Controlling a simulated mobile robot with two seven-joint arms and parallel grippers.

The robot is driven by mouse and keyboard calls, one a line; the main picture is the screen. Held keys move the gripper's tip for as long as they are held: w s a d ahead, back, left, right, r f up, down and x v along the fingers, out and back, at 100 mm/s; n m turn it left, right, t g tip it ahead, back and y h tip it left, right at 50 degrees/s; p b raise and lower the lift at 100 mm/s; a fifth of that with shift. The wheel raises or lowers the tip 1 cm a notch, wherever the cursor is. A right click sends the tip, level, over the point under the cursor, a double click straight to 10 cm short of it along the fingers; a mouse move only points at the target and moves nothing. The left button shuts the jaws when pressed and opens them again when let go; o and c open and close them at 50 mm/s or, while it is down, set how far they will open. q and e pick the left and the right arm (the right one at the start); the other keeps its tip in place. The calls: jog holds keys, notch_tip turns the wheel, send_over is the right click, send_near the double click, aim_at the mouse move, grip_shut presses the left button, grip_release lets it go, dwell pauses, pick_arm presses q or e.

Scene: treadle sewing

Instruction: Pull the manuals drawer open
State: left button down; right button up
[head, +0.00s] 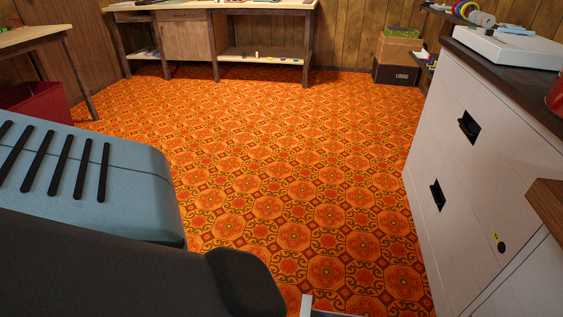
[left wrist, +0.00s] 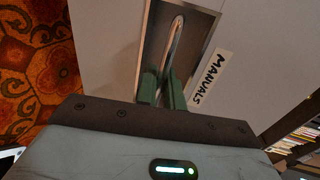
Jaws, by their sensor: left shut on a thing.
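The manuals drawer (left wrist: 97,65) shows its pale front in the left wrist view, with a white label (left wrist: 209,78) reading MANUALS. A curved metal handle (left wrist: 176,36) stands in a recess of this front. My left gripper (left wrist: 163,85) has its green fingers closed around the lower part of the handle. The head view does not show the left fingertips or this handle. I cannot tell from these frames how far the drawer stands out. My right gripper is in neither view.
A white cabinet (head: 470,165) with dark recessed pulls stands at the right of the head view. The orange patterned floor (head: 290,150) is clear in the middle. A workbench (head: 259,53) stands at the back, and a red bin (head: 38,103) is at the left.

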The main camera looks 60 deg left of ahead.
pick_arm(q)
jog(key=c, duration=1.9)
grip_release()
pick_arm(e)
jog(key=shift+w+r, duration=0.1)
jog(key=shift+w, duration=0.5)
